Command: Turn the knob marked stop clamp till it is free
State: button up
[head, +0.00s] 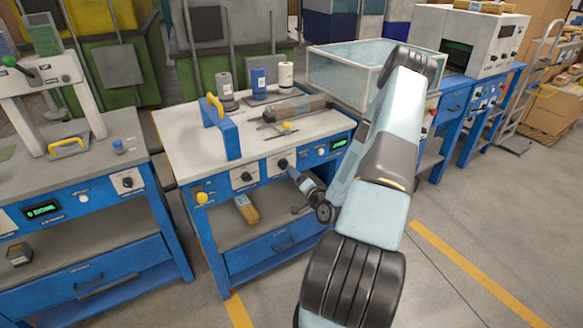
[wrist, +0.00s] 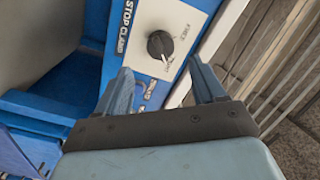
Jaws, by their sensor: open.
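In the head view the knob (head: 283,163) is on the blue front of the middle bench. My gripper (wrist: 163,80) is open and empty, its two blue fingers short of the knob, one to each side in the picture. In the head view my gripper (head: 294,173) is close in front of that knob.
Another black knob (head: 246,177) and a yellow knob (head: 201,198) are to the left on the same front. A green display (head: 338,144) is to the right. A blue arch with a yellow handle (head: 215,107) stands on the bench top. The floor (head: 480,240) at right is clear.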

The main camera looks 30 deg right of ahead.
aim_at(284, 165)
jog(key=w, duration=0.6)
jog(key=shift+w, duration=0.25)
jog(key=shift+a, duration=0.1)
